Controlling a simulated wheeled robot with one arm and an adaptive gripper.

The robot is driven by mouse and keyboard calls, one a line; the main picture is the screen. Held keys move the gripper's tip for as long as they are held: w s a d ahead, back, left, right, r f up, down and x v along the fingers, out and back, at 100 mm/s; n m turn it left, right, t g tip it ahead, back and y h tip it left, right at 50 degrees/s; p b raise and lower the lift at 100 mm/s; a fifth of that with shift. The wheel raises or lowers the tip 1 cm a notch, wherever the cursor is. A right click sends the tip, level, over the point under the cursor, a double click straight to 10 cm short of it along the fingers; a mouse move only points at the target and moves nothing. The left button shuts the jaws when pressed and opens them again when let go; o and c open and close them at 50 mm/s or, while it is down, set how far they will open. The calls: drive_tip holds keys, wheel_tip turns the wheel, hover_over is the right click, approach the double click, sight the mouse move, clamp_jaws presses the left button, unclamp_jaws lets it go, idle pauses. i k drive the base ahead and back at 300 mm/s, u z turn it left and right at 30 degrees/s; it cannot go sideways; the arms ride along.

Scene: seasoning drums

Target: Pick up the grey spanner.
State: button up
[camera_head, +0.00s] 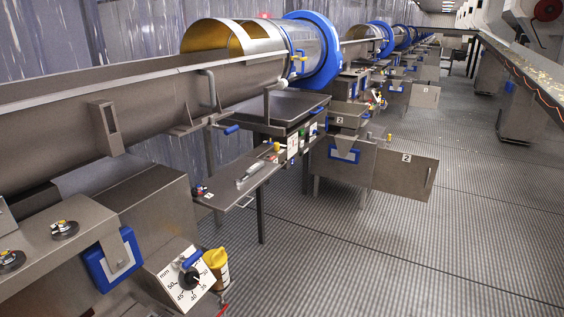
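A small pale grey, long object (251,170) lies on the narrow metal shelf (229,187) below the drum line, left of the picture's middle. It may be the grey spanner, but it is too small and far for me to be sure of its shape. My gripper is not in view.
A blue-ringed drum (315,50) and a long metal trough (130,105) stand above the shelf. A white dial panel (184,280) and a yellow-brown container (216,268) are at the lower left. Grey panels marked 2 (404,175) stick out rightward. The ribbed floor (400,255) is open at right.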

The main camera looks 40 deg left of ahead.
sight(257, 167)
drive_tip(key=u, duration=0.4)
drive_tip(key=i, duration=1.65)
drive_tip(key=u, duration=1.8)
drive_tip(key=i, duration=1)
drive_tip(key=u, duration=0.95)
drive_tip(key=i, duration=0.6)
drive_tip(key=z, duration=0.05)
